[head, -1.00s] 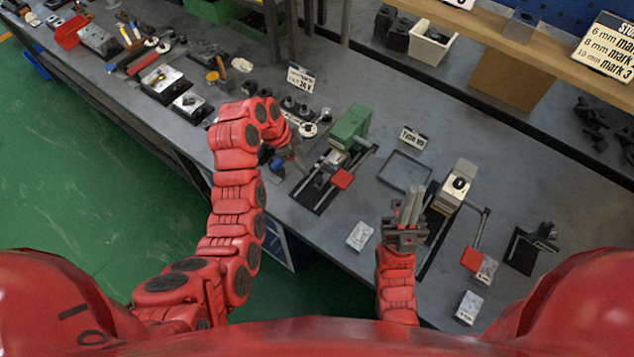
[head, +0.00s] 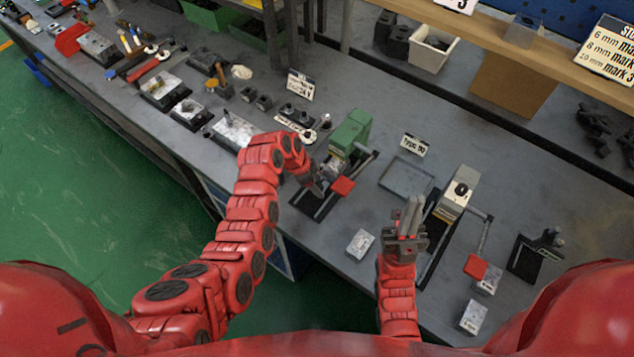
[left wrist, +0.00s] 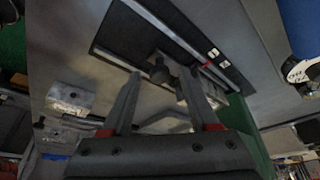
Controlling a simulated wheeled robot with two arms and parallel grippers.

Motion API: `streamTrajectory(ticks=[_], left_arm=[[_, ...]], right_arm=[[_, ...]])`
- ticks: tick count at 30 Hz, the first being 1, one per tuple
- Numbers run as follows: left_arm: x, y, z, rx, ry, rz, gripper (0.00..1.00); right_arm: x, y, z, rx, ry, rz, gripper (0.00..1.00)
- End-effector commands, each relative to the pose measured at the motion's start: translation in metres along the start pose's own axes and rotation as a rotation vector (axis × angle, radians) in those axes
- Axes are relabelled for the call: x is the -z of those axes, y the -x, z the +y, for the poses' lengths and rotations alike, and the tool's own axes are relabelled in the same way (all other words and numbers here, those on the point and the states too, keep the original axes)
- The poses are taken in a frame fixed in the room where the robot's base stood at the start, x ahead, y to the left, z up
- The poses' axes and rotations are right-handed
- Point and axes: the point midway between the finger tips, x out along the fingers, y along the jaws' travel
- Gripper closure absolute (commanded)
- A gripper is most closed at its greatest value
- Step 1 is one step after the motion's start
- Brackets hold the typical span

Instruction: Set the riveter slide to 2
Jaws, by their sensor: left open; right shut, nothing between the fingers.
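A green bench tool (head: 350,131) with a red-tipped lever stands on a black base with a slide track (head: 335,203); it appears to be the riveter. My left gripper (head: 316,190) is over the front left of this base. In the left wrist view its fingers (left wrist: 159,80) are open on either side of a dark round knob (left wrist: 160,71) by the slide track (left wrist: 165,32). I cannot tell if they touch it. Small white marks (left wrist: 212,52) lie beside the track; the slide's setting is not readable. My right gripper (head: 410,217) is shut and empty, left of the beige tool.
A beige tool (head: 458,192) with a red-tipped lever (head: 476,266) stands to the right. A shallow grey tray (head: 406,178) lies between the tools. Pale blocks (head: 360,244) lie near the front edge. Small sign cards (head: 414,145) stand behind. Several tools crowd the bench's left.

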Motion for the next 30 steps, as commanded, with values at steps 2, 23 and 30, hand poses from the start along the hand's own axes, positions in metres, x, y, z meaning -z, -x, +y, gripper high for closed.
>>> streamTrajectory(ticks=[2,23,30], left_arm=[[-0.0001,0.0000,-0.0001,0.000,0.000,0.000,0.40],[0.0000,0.0002,-0.0002,0.001,0.000,0.000,1.00],[0.0000,0.0003,-0.0003,0.001,0.000,0.000,1.00]], right_arm=[[0.0000,0.0002,0.0000,0.000,0.000,0.000,1.00],[0.0000,0.0001,0.0000,0.000,0.000,0.000,1.00],[0.0000,0.0001,0.0000,0.000,0.000,0.000,1.00]])
